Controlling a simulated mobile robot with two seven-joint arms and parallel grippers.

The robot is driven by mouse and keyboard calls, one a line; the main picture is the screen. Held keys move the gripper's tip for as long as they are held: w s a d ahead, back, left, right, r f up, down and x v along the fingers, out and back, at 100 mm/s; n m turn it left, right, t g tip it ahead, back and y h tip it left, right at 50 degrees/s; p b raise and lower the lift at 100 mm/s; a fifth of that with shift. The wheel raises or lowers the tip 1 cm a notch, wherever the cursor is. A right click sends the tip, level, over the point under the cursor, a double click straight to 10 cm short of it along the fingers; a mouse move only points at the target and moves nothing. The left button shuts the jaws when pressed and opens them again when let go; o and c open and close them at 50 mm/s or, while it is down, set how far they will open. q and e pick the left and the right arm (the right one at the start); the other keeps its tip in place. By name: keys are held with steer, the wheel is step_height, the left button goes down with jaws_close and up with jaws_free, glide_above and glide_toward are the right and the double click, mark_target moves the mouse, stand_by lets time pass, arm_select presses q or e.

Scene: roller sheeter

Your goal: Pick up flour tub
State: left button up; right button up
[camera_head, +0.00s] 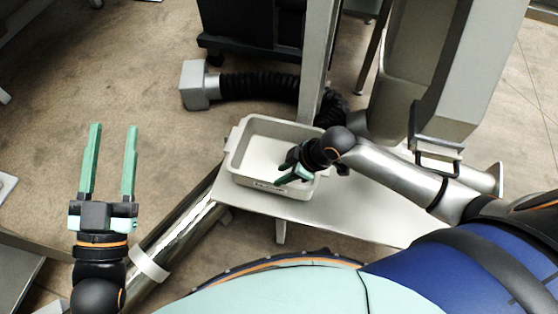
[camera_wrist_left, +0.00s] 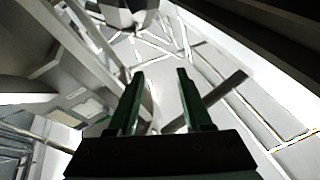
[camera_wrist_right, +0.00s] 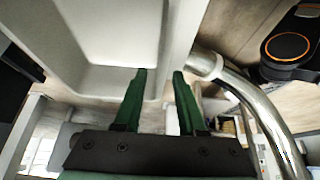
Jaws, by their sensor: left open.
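The flour tub (camera_head: 238,158) is a pale grey open rectangular bin with white contents, on the light shelf at the middle of the head view. Its pale wall fills the upper part of the right wrist view (camera_wrist_right: 110,76). My right gripper (camera_head: 290,174) is at the tub's near right side, fingers over the rim. In the right wrist view its green fingers (camera_wrist_right: 160,76) stand apart beside the tub wall; whether they grip it is unclear. My left gripper (camera_head: 112,128) is open and empty, well left of the tub, above the floor.
The pale shelf (camera_head: 350,212) extends right and toward me from the tub. A steel post (camera_head: 317,60) rises behind it. A black corrugated hose with a grey box end (camera_head: 194,84) lies behind. A large grey machine housing (camera_head: 440,60) stands at upper right. Floor at left is open.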

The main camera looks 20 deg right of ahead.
steer(key=b+x, duration=0.2)
steer(key=x, duration=0.3)
steer(key=b+x, duration=0.2)
steer(key=x, duration=0.2)
steer(key=shift+w+a+f+b, duration=0.1)
steer(key=shift+a+f+b, duration=0.15)
steer(key=shift+a+b, duration=0.1)
arm_select(q)
steer(key=s+d+r+m+t+h, duration=0.1)
steer(key=s+r+m+h, duration=0.4)
steer(key=s+r+h, duration=0.1)
steer(key=shift+r+h, duration=0.35)
steer(key=shift+h, duration=0.45)
steer(key=shift+d, duration=0.1)
arm_select(e)
steer(key=shift+c, duration=0.2)
jaws_close()
steer(key=shift+r, duration=0.1)
